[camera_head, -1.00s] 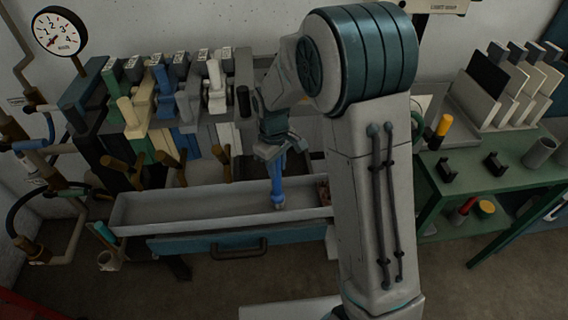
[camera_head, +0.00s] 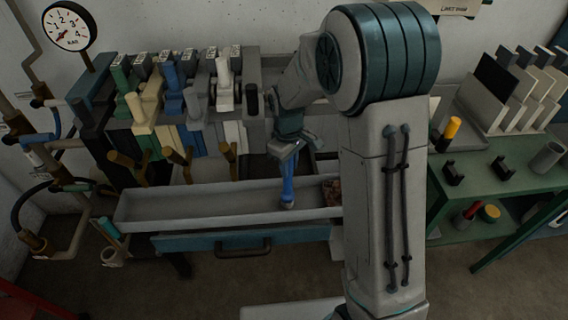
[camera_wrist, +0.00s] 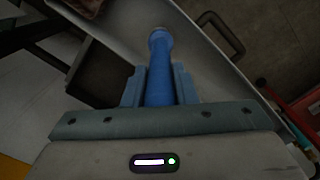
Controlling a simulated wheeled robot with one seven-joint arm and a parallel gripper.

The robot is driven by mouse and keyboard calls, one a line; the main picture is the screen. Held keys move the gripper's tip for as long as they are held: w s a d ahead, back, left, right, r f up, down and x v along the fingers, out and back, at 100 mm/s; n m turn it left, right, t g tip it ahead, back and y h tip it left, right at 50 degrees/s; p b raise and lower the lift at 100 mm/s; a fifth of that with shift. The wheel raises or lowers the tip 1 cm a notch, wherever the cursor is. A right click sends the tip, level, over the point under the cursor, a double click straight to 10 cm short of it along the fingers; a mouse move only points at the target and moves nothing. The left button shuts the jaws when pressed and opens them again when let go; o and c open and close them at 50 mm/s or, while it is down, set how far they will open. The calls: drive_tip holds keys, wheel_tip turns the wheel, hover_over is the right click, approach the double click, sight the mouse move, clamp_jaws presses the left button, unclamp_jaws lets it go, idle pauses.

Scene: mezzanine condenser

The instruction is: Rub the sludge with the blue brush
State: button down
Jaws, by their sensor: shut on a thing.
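The blue brush (camera_head: 287,185) is held upright in my gripper (camera_head: 287,155), its lower end over the pale trough. In the wrist view the brush (camera_wrist: 159,75) sits between the two jaws (camera_wrist: 159,88), which are shut on it. The sludge (camera_head: 332,190) looks like a dark reddish-brown patch at the right end of the trough (camera_head: 160,213), partly hidden by my arm. It also shows in the wrist view at the top edge (camera_wrist: 88,6). The brush is just left of the sludge, apart from it. I cannot tell whether its tip touches the trough floor.
Behind the trough stands a row of coloured valve-like blocks (camera_head: 165,95) with wooden handles (camera_head: 178,158). A blue drawer with a dark handle (camera_head: 243,248) is below the trough. A green bench (camera_head: 480,185) stands at the right. A gauge (camera_head: 69,27) is at upper left.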

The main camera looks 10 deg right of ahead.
drive_tip(key=shift+r+p, duration=2.05)
drive_tip(key=shift+r, duration=1.05)
drive_tip(key=shift+r+p, duration=1)
drive_tip(key=shift+r, duration=0.55)
drive_tip(key=shift+f, duration=0.25)
